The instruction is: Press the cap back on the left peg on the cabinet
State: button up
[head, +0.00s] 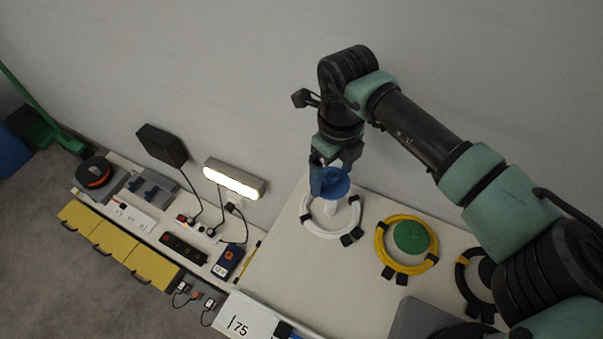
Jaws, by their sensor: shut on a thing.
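My gripper (334,168) points down over the cabinet (300,260) in the head view, shut on a round blue cap (338,184). The cap is over the back of the leftmost coil, a white cable ring (311,226). A short white piece, probably the left peg (329,207), shows just under the cap. I cannot tell whether the cap touches the peg or sits above it. The gripper hides part of the cap.
To the right, a yellow coil (381,243) surrounds a green cap (411,237), and a black coil (463,279) lies beyond. A grey flat box (420,318) is at the front. A lower bench with a lit lamp (233,181) and power strip (183,248) stands left.

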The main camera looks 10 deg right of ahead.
jog(key=shift+d+f, duration=0.2)
jog(key=shift+d, duration=0.2)
jog(key=b, duration=0.4)
send_over(331, 203)
notch_tip(331, 203, down, 4)
jog(key=shift+s+f, duration=0.1)
jog(key=shift+f, duration=0.05)
jog(key=shift+f+b, duration=0.3)
jog(key=shift+f, duration=0.45)
jog(key=shift+f+b, duration=0.55)
jog(key=shift+f, duration=0.4)
jog(key=o, duration=1.2)
jog(key=shift+c, duration=0.2)
jog(key=shift+r, duration=0.2)
